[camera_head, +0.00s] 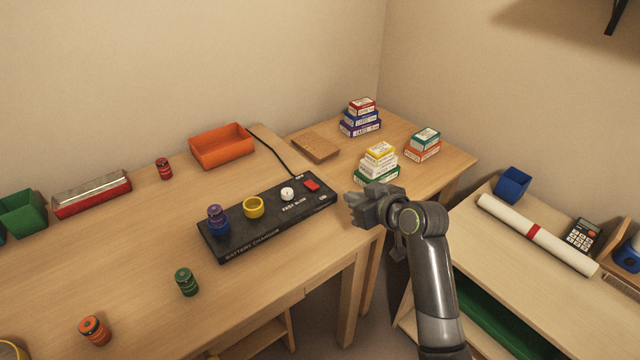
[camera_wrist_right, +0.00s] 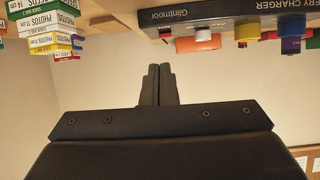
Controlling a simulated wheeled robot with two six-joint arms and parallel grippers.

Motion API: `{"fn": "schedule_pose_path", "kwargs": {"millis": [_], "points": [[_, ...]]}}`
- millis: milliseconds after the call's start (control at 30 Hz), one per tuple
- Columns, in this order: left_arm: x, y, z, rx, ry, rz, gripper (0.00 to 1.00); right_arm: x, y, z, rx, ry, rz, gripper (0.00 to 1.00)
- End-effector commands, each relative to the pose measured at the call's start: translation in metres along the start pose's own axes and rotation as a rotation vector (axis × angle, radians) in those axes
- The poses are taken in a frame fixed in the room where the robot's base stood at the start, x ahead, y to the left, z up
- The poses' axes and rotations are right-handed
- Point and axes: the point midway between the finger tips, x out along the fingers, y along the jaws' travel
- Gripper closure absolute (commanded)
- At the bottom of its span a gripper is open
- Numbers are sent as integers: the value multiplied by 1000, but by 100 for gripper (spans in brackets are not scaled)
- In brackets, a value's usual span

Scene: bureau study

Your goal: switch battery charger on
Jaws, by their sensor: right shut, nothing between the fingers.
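The black battery charger (camera_head: 270,213) lies on the wooden desk. It has a red rocker switch (camera_head: 312,186) at its right end, a white knob (camera_head: 287,194) beside it, an empty yellow cup (camera_head: 253,207), and a blue cup (camera_head: 219,228) holding a purple battery (camera_head: 216,212). The charger shows upside down at the top of the right wrist view (camera_wrist_right: 240,20). My right gripper (camera_head: 352,208) is shut and empty, just right of the charger's right end and apart from the switch. Its closed fingers also show in the right wrist view (camera_wrist_right: 157,85). My left gripper is out of view.
Batteries stand on the desk: red (camera_head: 164,168), green (camera_head: 186,282) and orange (camera_head: 95,331). An orange bin (camera_head: 221,147) is behind the charger. Stacked boxes (camera_head: 379,163) stand right, near my right gripper. A lower side table (camera_head: 470,235) holds a rolled paper (camera_head: 535,235).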

Motion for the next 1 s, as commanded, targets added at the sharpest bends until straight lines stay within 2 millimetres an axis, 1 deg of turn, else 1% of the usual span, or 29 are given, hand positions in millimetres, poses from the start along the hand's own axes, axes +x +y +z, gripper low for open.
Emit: {"fn": "schedule_pose_path", "kwargs": {"millis": [33, 100, 233, 333, 667, 767, 867, 1000], "points": [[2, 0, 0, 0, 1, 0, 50, 3, -4, -13, -16, 24, -13, 100], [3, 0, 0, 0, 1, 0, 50, 6, -8, -28, -32, 49, -28, 100], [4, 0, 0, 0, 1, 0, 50, 8, -12, -42, -49, 74, -44, 100], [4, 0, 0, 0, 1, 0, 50, 9, -13, -45, -52, 79, -46, 100], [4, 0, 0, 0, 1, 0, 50, 11, -13, -44, -51, 77, -46, 100], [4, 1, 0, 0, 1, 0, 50, 18, -13, -44, -50, 76, -47, 100], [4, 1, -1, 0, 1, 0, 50, 30, -14, -46, -50, 76, -47, 100], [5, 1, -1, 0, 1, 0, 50, 52, -15, -47, -51, 75, -46, 100]]}}
